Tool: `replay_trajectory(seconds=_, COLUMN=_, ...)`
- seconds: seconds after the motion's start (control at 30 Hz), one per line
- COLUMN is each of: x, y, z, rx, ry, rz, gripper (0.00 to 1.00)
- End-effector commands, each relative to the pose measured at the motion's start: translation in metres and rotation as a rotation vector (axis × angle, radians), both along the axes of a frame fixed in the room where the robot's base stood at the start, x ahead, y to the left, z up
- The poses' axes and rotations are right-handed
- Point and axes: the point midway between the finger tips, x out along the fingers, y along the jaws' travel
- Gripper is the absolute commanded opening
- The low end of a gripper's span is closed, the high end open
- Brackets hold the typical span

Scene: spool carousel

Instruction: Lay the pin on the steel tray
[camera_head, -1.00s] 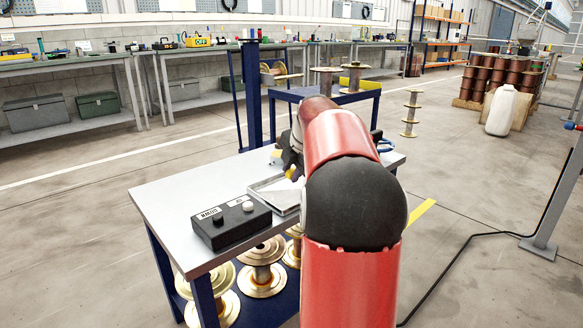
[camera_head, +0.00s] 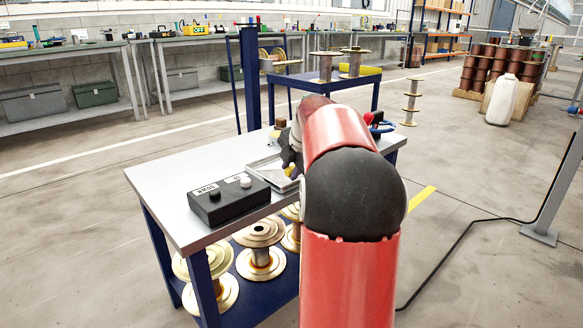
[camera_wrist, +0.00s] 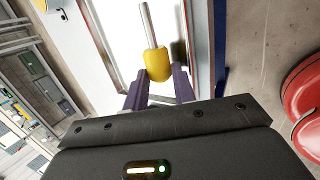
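The pin (camera_wrist: 157,62) has a yellow handle and a bare steel shaft, and shows in the wrist view with the shaft pointing away from my gripper. My gripper (camera_wrist: 159,76) has its two purple fingers on either side of the handle's near end and appears shut on it. The steel tray (camera_head: 262,167) lies on the grey table behind the black button box. In the wrist view its pale floor and rim (camera_wrist: 103,40) are behind the pin. Whether the pin touches the tray floor I cannot tell. In the head view my red arm hides much of the gripper and tray.
The black button box (camera_head: 228,201) stands on the table (camera_head: 165,185) just in front of the tray. A red-and-blue object (camera_head: 374,122) is at the table's far right. Brass spools (camera_head: 260,245) stand on the lower shelf. Another blue table (camera_head: 310,82) with spools is behind.

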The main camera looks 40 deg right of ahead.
Motion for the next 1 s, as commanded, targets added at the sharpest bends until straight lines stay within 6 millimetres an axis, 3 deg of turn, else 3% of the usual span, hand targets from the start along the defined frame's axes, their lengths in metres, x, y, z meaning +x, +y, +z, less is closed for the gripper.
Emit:
replay_trajectory(seconds=0.03, x=0.000, y=0.000, z=0.000, rx=0.000, ry=0.000, rz=0.000, gripper=0.33)
replay_trajectory(seconds=0.17, x=0.000, y=0.000, z=0.000, rx=0.000, ry=0.000, rz=0.000, gripper=0.50)
replay_trajectory(seconds=0.47, x=-0.003, y=0.000, z=0.002, rx=0.001, ry=0.003, rz=-0.001, gripper=0.51)
replay_trajectory(seconds=0.8, x=-0.028, y=0.005, z=0.050, rx=-0.003, ry=-0.002, rz=0.000, gripper=0.51)
replay_trajectory(seconds=1.0, x=-0.038, y=0.007, z=0.066, rx=-0.002, ry=-0.003, rz=0.000, gripper=0.51)
